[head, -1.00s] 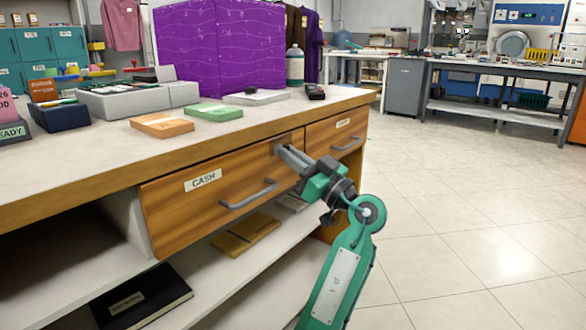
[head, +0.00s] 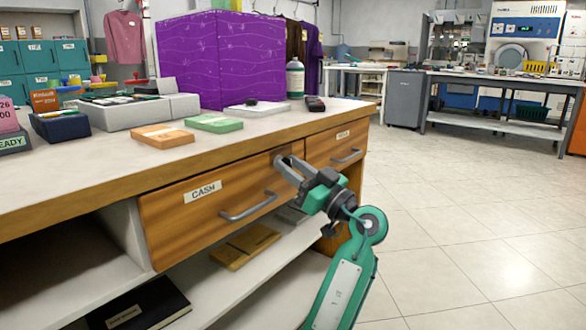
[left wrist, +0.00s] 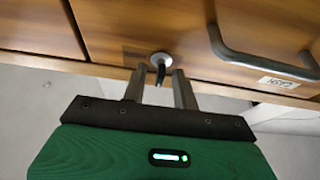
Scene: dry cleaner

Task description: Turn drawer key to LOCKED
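The cash drawer (head: 168,232) is shut, with a bar handle (head: 250,207) and a CASH label. In the left wrist view its front is upside down, and a round metal lock (left wrist: 161,58) with a small dark key (left wrist: 161,76) shows. My left gripper (head: 287,164) is at the drawer's upper right corner. In the left wrist view its two fingers (left wrist: 159,72) stand on either side of the key, with a visible gap on each side. The fingers hide the key in the head view. I cannot read any lock marking. My right gripper is not in view.
A second drawer (head: 325,148) is to the right, under the counter top (head: 90,168). Orange (head: 162,136) and green (head: 214,123) pads lie on the counter. A lower shelf holds a black book (head: 140,305). The floor at right is clear.

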